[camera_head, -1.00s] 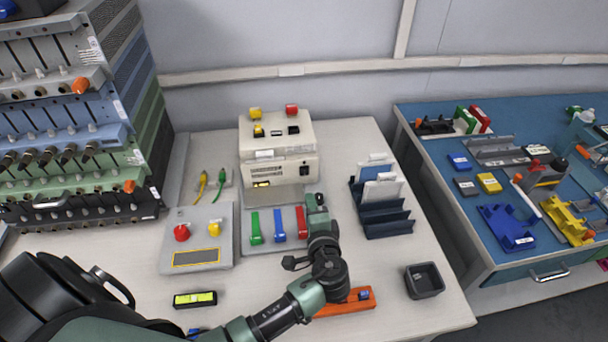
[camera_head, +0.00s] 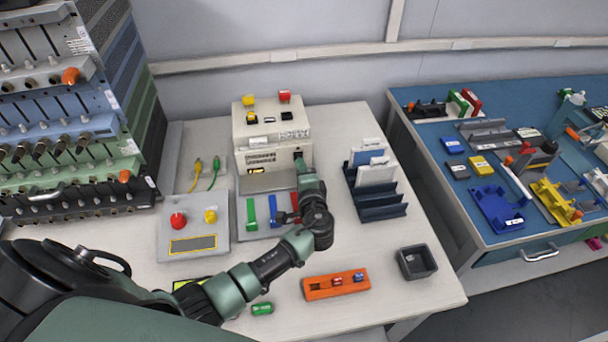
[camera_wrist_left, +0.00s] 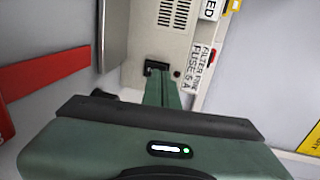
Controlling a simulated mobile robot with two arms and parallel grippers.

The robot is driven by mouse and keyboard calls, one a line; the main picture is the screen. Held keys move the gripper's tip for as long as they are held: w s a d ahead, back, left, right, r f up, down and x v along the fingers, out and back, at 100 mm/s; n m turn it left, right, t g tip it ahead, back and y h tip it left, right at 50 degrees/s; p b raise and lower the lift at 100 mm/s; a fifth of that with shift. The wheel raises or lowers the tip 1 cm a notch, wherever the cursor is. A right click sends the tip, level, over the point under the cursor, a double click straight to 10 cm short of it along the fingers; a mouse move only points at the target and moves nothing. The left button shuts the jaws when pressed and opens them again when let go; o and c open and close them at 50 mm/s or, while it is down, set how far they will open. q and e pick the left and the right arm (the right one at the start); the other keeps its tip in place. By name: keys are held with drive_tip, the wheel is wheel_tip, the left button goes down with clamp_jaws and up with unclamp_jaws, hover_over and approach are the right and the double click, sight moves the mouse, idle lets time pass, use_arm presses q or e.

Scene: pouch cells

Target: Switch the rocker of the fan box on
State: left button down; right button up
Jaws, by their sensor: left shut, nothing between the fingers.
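The fan box (camera_head: 258,160) is a beige unit with a vent grille at the back of the white table. Its dark rocker (camera_head: 298,154) is at the right of the front face. It also shows in the left wrist view (camera_wrist_left: 152,66), partly covered by my fingers; I cannot tell which way it is tipped. My left gripper (camera_head: 301,165) is shut and empty, its fingertips pointing at the rocker, at or very close to it. It also shows in the wrist view (camera_wrist_left: 160,80). My right gripper is not in view.
Green (camera_head: 251,213) and blue (camera_head: 273,210) levers, and a red one partly behind my arm, stand before the box. A grey panel (camera_head: 194,240) with red and yellow knobs is left. A dark rack (camera_head: 380,213) is right. An orange holder (camera_head: 318,293) and dark bin (camera_head: 432,262) lie in front.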

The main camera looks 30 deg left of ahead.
use_arm(q)
drive_tip(key=shift+x, duration=0.8)
drive_tip(key=shift+w+a+r+p, duration=0.15)
drive_tip(key=shift+r+p, duration=0.2)
drive_tip(key=shift+p, duration=0.35)
drive_tip(key=shift+f+g, duration=0.25)
drive_tip(key=shift+g, duration=0.05)
